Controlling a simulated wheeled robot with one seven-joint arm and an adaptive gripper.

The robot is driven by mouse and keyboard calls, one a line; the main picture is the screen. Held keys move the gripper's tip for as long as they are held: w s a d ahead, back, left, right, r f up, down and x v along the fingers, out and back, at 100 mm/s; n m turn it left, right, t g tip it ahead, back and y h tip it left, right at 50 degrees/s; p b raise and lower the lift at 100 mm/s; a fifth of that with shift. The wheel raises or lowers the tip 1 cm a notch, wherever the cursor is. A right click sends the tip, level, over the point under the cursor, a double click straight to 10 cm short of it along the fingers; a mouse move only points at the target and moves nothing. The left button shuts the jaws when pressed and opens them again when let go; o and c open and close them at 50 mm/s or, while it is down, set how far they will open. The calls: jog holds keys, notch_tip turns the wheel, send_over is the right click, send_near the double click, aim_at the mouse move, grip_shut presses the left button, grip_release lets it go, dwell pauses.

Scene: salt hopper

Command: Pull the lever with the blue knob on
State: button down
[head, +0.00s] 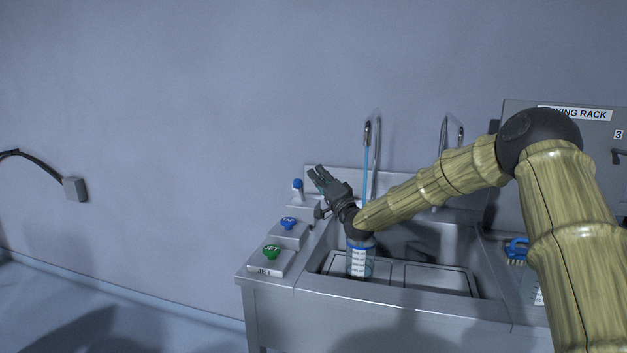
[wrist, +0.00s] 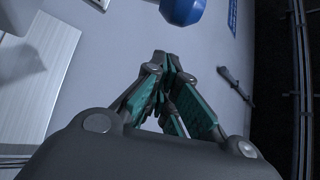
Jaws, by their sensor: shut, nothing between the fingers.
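A small lever with a round blue knob (head: 298,184) stands at the back left of the steel sink unit. In the wrist view a large blue knob (wrist: 183,8) is cut off by the top edge, just beyond my fingertips; it appears to be that lever's. My gripper (head: 318,174) is just right of the lever in the head view, pointing up and left. In the wrist view my gripper (wrist: 166,62) has its fingers together, with nothing between them. A gap shows between fingertips and knob there; I cannot tell its depth.
A blue star knob (head: 288,223) and a green one (head: 271,251) sit on steps at the left. A blue stream (head: 367,170) runs from a spout down to a bottle (head: 360,262) in the sink (head: 415,297), near my wrist. A brush (head: 517,250) lies right.

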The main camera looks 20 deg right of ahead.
jog(key=d+v, duration=0.1)
jog(key=v, duration=0.8)
jog(key=shift+w+b, duration=0.25)
jog(key=shift+b, duration=0.2)
jog(key=c, duration=2.2)
grip_release()
jog(key=shift+s+d, duration=0.1)
jog(key=shift+s, duration=0.1)
jog(key=o, duration=0.4)
jog(key=shift+s, duration=0.1)
jog(key=shift+c, duration=0.2)
jog(key=o, duration=0.7)
jog(key=shift+r+n+p, duration=0.2)
jog(key=shift+n+p, duration=0.2)
jog(key=shift+p, duration=0.55)
jog(key=n+p, duration=0.1)
jog(key=p, duration=0.1)
jog(key=a+n+g+p, duration=0.1)
jog(key=p, duration=0.1)
jog(key=shift+a+r+p, duration=0.35)
jog(key=shift+p, duration=0.05)
jog(key=n+g+p, duration=0.4)
jog(key=n+p, duration=0.6)
jog(key=p, duration=0.5)
send_near(301, 185)
jog(key=shift+h, duration=0.3)
jog(key=shift+p+x, duration=2.15)
jog(key=shift+x, duration=3.65)
